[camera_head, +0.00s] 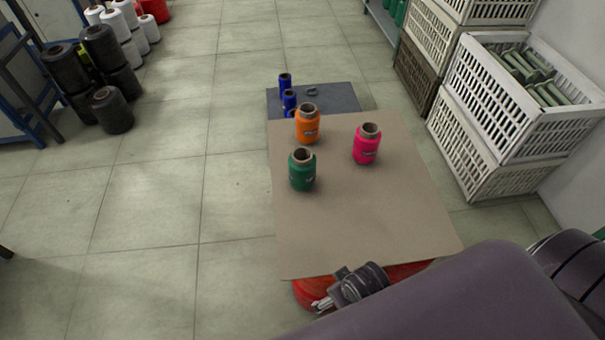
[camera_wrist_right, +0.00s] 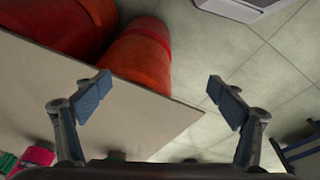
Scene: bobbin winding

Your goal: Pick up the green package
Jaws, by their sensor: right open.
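The green package (camera_head: 302,170) is a green bobbin with a brown tube top. It stands upright on the left part of the tan board (camera_head: 350,220) in the head view. A little green shows at the lower left edge of the right wrist view (camera_wrist_right: 8,162); I cannot tell if it is the same package. My right gripper (camera_head: 322,304) is at the near edge of the board, well short of the green package. In the right wrist view its two fingers (camera_wrist_right: 158,92) are apart with nothing between them. My left gripper is out of view.
An orange bobbin (camera_head: 307,126) stands behind the green one and a pink bobbin (camera_head: 367,146) to its right. Small blue bobbins (camera_head: 289,102) stand on a dark board behind. Red cylinders (camera_wrist_right: 140,55) sit under the tan board. White crates (camera_head: 505,100) stand at the right.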

